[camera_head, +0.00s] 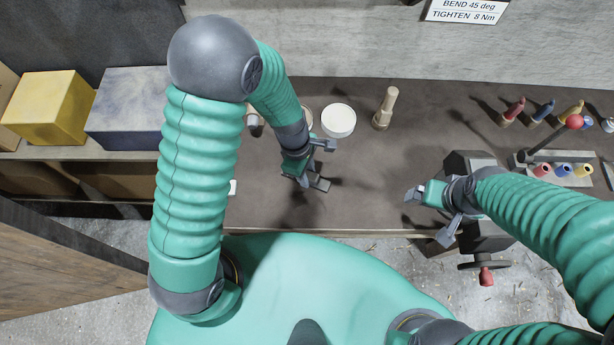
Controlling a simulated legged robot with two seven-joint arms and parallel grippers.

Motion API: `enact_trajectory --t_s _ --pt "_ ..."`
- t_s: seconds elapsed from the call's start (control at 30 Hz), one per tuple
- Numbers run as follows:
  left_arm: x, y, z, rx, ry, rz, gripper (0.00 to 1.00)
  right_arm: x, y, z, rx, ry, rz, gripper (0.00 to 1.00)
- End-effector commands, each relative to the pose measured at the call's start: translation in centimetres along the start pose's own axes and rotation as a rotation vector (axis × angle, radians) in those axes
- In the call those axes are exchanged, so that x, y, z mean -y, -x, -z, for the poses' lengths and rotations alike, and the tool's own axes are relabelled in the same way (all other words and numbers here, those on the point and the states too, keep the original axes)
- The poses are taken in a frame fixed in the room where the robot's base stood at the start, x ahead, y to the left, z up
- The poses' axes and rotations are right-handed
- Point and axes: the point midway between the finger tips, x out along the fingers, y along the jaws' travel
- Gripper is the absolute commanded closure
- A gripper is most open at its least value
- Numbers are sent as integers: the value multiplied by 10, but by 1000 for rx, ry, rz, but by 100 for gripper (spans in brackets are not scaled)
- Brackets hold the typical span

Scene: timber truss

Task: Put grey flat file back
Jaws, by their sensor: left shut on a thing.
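My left gripper (322,166) is over the dark bench top, left of the middle. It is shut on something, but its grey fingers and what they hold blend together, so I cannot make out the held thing. I cannot pick out a grey flat file for sure anywhere in view. My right gripper (428,216) is at the bench's front edge, beside the vise, with its fingers apart and nothing seen between them.
A dark vise (485,235) stands at the front edge. A white round tub (338,120) and a wooden peg-like piece (384,108) stand at the back. Coloured handles (543,110) and a rack (562,170) are at right. Yellow (50,108) and blue-grey (127,105) boxes stand left.

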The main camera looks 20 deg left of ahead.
Motion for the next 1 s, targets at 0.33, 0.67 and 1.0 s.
enact_trajectory --t_s 0.33,0.67,1.0 --pt "0 -6 1 0 0 0 70 0 -5 -1 -1 0 0 9" --pt "0 -5 1 0 0 -1 50 0 -4 -1 -1 0 0 9" --pt "-2 30 0 0 -2 -8 50 0 -1 0 -1 0 0 9"
